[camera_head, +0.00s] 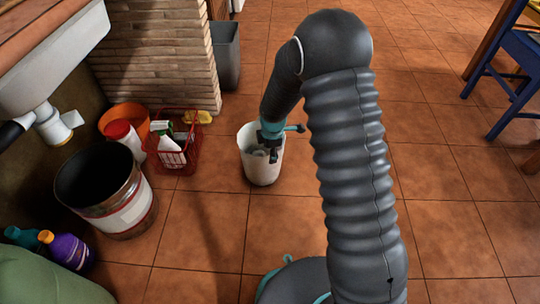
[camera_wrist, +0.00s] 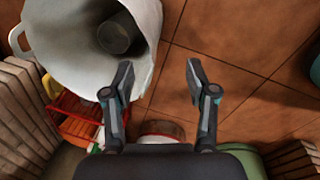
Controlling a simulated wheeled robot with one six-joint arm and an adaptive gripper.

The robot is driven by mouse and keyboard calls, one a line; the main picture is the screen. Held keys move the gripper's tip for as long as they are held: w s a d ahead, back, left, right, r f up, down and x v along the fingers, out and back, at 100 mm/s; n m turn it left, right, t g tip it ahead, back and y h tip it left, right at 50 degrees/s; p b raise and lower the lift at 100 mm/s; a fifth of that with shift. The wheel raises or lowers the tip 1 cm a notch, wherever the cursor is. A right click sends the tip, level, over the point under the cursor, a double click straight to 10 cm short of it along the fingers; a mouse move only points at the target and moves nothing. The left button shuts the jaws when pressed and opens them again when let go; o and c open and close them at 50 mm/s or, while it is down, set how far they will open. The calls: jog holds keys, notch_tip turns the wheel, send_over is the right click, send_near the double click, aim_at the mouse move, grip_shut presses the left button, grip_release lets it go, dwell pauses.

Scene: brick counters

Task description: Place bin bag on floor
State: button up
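A white bin (camera_head: 259,174) stands on the tiled floor (camera_head: 285,215) in the head view. In the wrist view the bin (camera_wrist: 62,45) fills the upper left, with its mouth facing the camera. Inside it lies a dark grey cylinder (camera_wrist: 118,33), which may be the rolled bin bag; I cannot tell for sure. My gripper (camera_head: 270,152) points down over the bin's mouth in the head view. In the wrist view my gripper (camera_wrist: 158,78) is open, with nothing between its fingers; its left finger overlaps the bin's rim in the picture, and contact is unclear.
A red basket (camera_head: 172,157) with bottles, an orange bucket (camera_head: 115,115) and a large metal can (camera_head: 100,185) stand left of the bin. A grey bin (camera_head: 228,55) stands by the brick pillar (camera_head: 155,60). Blue chairs (camera_head: 515,75) are far right. Floor right of my arm is clear.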

notch_tip(320, 180, up, 7)
jog(key=s, duration=0.1)
jog(key=shift+d+r+p, duration=0.15)
jog(key=shift+d+p, duration=0.05)
jog(key=shift+p, duration=0.2)
jog(key=s+d+r+m+t, duration=0.1)
jog(key=s+d+r+m, duration=0.4)
jog(key=r, duration=0.5)
jog(key=s+d+r+m+t, duration=0.1)
jog(key=s+d+r+m, duration=0.35)
jog(key=r, duration=0.45)
jog(key=s+d+r+m+t, duration=0.1)
jog(key=s+d+r+m, duration=0.2)
jog(key=s+m, duration=0.3)
jog(key=s+d+r+m, duration=0.3)
jog(key=s+r+m, duration=0.1)
jog(key=s, duration=1)
jog(key=shift+d+r+m+t+h, duration=0.15)
jog(key=shift+d+m+t+h, duration=0.2)
jog(key=shift+m, duration=0.5)
